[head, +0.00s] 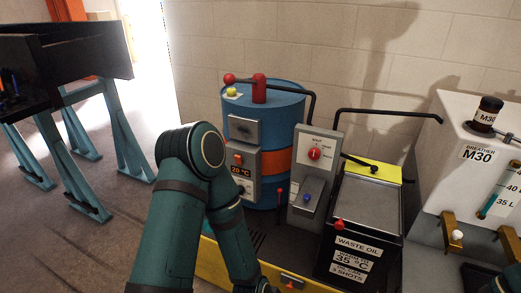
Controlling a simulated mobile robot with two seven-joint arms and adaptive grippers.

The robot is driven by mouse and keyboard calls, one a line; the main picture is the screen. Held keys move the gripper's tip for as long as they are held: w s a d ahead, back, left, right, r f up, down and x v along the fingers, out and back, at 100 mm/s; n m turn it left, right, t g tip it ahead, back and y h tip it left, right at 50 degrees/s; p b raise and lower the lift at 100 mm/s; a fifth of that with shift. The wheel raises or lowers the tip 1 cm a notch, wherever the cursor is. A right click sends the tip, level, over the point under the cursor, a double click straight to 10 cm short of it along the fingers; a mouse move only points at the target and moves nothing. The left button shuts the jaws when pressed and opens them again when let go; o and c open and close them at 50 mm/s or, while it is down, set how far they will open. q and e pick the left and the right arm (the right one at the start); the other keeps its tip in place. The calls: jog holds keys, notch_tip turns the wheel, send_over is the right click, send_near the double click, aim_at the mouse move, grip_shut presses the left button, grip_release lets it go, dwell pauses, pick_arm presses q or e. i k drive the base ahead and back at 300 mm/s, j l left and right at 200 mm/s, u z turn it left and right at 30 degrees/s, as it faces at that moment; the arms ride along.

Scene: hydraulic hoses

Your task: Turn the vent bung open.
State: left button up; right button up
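A blue drum (290,100) with an orange band stands in a yellow-edged tray against the wall. On its top, at the left, a small yellow knob (232,91) sits on a pale label; it looks like the vent bung, but its turn position is too small to read. A red pump head (259,88) with a red-ball lever rises beside it. My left arm bends in front of the drum and runs down out of the bottom edge; its gripper is outside the picture. Only a teal bit of my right arm shows at the bottom right corner, without its gripper.
A grey panel with a red knob (314,154) and a black waste oil bin (350,249) stand right of the drum. A white M30 tank (460,123) is further right. A black pipe crosses above the bin. A dark bench (100,62) stands left, with bare floor between.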

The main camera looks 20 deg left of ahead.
aim_at(230, 92)
jog(key=i+j, duration=0.1)
jog(key=j, duration=0.35)
jog(key=i+j, duration=0.1)
jog(key=j, duration=0.35)
jog(key=i+j, duration=0.1)
jog(key=j, duration=0.4)
jog(key=i+j, duration=0.1)
jog(key=j, duration=0.35)
jog(key=i+j, duration=0.1)
jog(key=j, duration=0.35)
